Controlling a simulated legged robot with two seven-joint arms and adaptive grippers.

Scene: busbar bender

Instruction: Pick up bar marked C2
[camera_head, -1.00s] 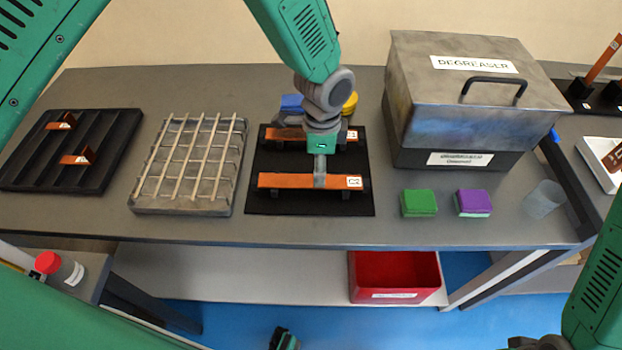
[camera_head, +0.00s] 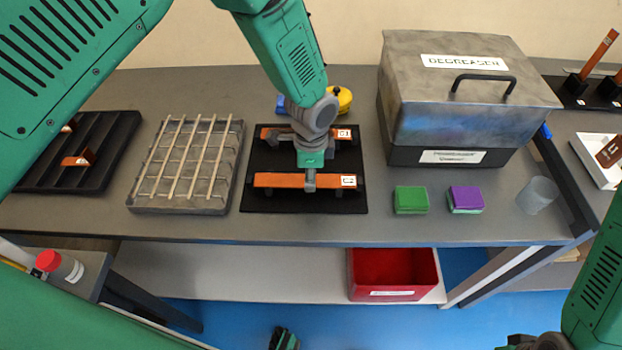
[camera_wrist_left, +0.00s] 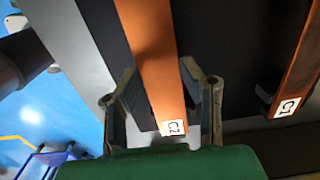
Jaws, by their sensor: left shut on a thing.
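The copper bar marked C2 (camera_head: 275,181) lies level across the black stand (camera_head: 300,205), its white label at the right end. It also shows in the wrist view (camera_wrist_left: 150,50), with the C2 label near the gripper. My left gripper (camera_head: 309,186) reaches down on the bar's middle from above. In the wrist view its fingers (camera_wrist_left: 165,100) stand on both sides of the bar, and it is shut on it. The bar seems still at its supports; any small gap is hidden.
A second bar, marked C1 (camera_head: 342,133), lies just behind on the same stand. A wire-topped rack (camera_head: 185,204) and black tray (camera_head: 110,160) stand left. The degreaser box (camera_head: 450,110), green sponge (camera_head: 410,200), purple sponge (camera_head: 465,199) and clear cup (camera_head: 538,195) stand right.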

